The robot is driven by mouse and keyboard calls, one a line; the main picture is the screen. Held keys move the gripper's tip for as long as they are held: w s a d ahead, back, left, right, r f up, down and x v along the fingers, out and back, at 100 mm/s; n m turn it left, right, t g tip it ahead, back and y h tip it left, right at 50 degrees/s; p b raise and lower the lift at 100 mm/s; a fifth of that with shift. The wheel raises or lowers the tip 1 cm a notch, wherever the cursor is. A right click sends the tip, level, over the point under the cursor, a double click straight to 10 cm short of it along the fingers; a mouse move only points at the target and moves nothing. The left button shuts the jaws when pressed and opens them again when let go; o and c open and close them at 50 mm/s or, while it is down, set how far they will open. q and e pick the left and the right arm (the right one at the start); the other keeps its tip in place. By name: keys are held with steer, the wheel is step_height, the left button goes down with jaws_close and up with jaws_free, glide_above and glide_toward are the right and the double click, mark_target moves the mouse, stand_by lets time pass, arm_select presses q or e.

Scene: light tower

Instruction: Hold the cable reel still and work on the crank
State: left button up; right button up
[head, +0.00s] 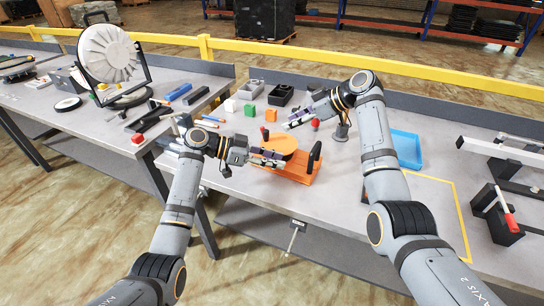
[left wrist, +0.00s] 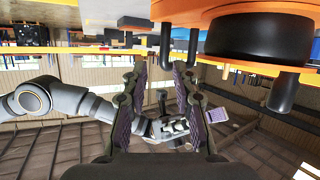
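The cable reel (head: 283,144) is orange and sits on an orange base (head: 300,178) on the bench. An upright black crank handle (head: 314,157) stands at its right end. In the left wrist view, which is upside down, the orange and black reel (left wrist: 262,38) is at upper right, with a black handle (left wrist: 285,91). My left gripper (head: 280,159) is at the reel's near left side. Its fingers (left wrist: 158,75) are apart with nothing between them. My right gripper (head: 288,123) is behind the reel, above the bench. Its finger gap is too small to judge.
A green block (head: 250,110), an orange block (head: 271,115) and black and grey bins (head: 281,94) stand behind the reel. A blue tray (head: 407,149) lies to the right, past my right arm. A large white disc (head: 107,54) stands on the left bench.

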mark_target(302, 173)
arm_select(q)
steer(key=shift+m+y, duration=0.3)
steer(key=x, duration=0.6)
steer(key=w+x, duration=0.1)
steer(key=x, duration=0.3)
steer(key=shift+r, duration=0.1)
steer(key=shift+a, duration=0.1)
jaws_close()
stand_by(0.8)
